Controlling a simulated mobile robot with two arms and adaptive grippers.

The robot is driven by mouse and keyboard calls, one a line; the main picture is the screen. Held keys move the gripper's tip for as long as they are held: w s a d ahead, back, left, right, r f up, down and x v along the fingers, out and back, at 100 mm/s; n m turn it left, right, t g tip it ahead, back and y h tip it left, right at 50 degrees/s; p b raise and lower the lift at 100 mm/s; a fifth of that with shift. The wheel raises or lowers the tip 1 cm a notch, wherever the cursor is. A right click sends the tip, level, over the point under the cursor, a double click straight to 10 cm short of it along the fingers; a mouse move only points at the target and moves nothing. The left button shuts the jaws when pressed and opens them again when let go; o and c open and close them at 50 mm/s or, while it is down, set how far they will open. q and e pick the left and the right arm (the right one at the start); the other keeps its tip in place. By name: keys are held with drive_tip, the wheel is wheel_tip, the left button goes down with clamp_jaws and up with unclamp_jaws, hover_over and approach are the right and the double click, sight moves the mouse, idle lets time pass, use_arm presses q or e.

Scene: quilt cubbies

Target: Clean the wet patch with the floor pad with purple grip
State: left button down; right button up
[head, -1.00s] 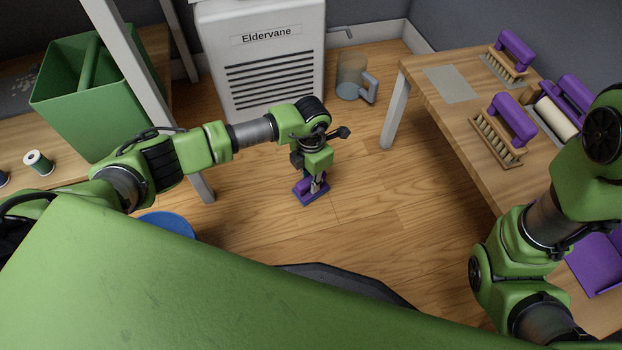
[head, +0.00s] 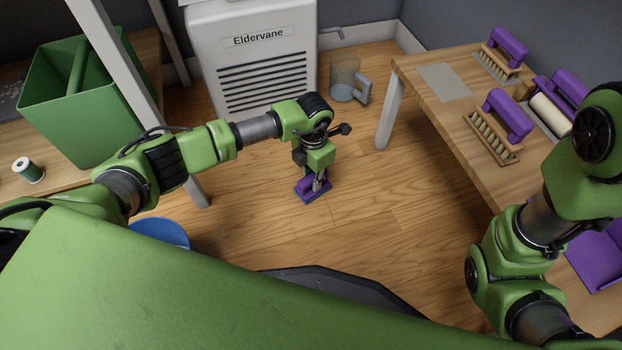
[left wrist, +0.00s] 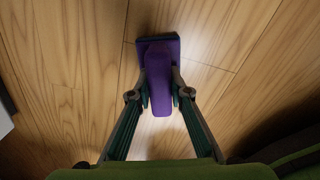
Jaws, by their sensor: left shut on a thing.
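The floor pad with purple grip (head: 303,196) has a flat dark blue-purple base and is at floor level between the cabinet and my base. My left gripper (head: 318,178) points down from above and is shut on its purple grip. In the left wrist view, the pad (left wrist: 158,80) lies between the two fingers of my left gripper (left wrist: 160,96), its base beyond them. I cannot tell whether the base presses on the floor. I cannot make out a wet patch on the visible boards. My right arm comes in at the right; its gripper is out of frame.
A white Eldervane unit (head: 254,60) stands behind, with a clear jug (head: 345,76) beside it. A wooden table (head: 440,110) at right holds purple-handled brushes (head: 507,115) and a roller (head: 552,115). A green bin (head: 85,110) and a blue round thing (head: 160,232) are at left. Open floor lies mid-view.

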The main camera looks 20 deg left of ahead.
use_arm(q)
drive_tip(key=shift+d, duration=0.1)
drive_tip(key=shift+w+d+f+b, duration=0.1)
drive_tip(key=shift+w+d+b, duration=0.2)
drive_tip(key=shift+w+b, duration=0.2)
drive_tip(key=shift+w+d, duration=0.25)
drive_tip(key=shift+w, duration=0.1)
drive_tip(key=shift+w+b, duration=0.15)
drive_tip(key=shift+b, duration=0.2)
drive_tip(key=shift+w+d, duration=0.1)
drive_tip(key=shift+d, duration=0.05)
wheel_tip(320, 180, up, 7)
drive_tip(key=p, duration=0.6)
